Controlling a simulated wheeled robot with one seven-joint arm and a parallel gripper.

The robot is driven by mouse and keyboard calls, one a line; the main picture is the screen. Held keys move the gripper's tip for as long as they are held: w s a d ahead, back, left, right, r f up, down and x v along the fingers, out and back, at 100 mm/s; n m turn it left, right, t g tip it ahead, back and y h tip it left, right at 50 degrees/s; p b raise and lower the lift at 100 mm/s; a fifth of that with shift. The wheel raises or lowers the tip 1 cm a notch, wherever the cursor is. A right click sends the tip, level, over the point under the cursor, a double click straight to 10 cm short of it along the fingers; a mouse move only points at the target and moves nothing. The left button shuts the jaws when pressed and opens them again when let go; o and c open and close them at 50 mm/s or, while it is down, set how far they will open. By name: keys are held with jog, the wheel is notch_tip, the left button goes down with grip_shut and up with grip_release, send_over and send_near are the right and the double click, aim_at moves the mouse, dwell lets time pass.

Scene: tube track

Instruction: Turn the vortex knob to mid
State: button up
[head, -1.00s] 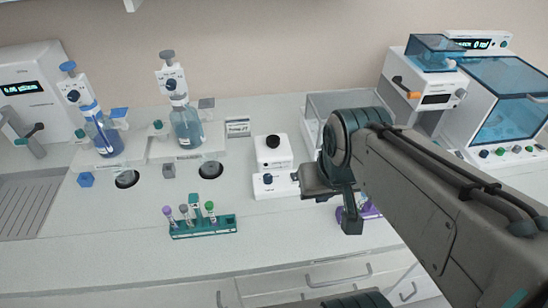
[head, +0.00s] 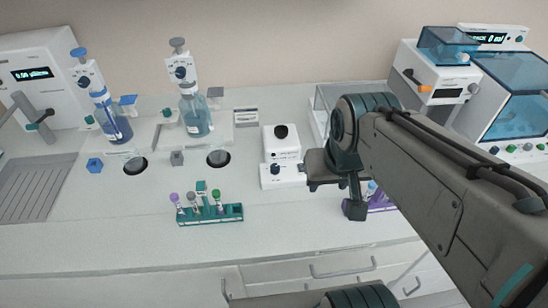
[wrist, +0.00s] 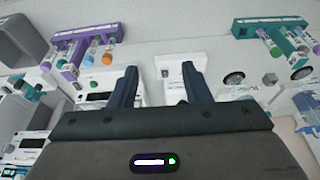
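The vortex mixer (head: 282,145) is a white box with a black cup on top and a lower front part. A small dark blue knob (head: 274,169) sits on that front part; its pointer is too small to read. My gripper (head: 325,170) is just right of the mixer in the head view, apart from the knob, with its fingers mostly hidden. In the wrist view my gripper (wrist: 158,67) has two dark fingers spread apart with nothing between them. A white body that looks like the mixer (wrist: 176,72) shows by the right finger.
A green tube rack (head: 210,215) stands front left of the mixer. A purple rack (head: 381,200) is partly hidden behind my arm; it shows fully in the wrist view (wrist: 72,50). Bottle dispensers (head: 195,115) stand at the back left.

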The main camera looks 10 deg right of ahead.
jog(key=w+a+m+g+b, duration=0.2)
jog(key=w+a+m, duration=0.15)
jog(key=w, duration=0.75)
jog(key=m+g, duration=0.2)
jog(key=m, duration=0.3)
send_over(275, 167)
notch_tip(275, 167, down, 4)
notch_tip(275, 167, down, 13)
jog(key=shift+p, duration=0.3)
jog(key=c, duration=1)
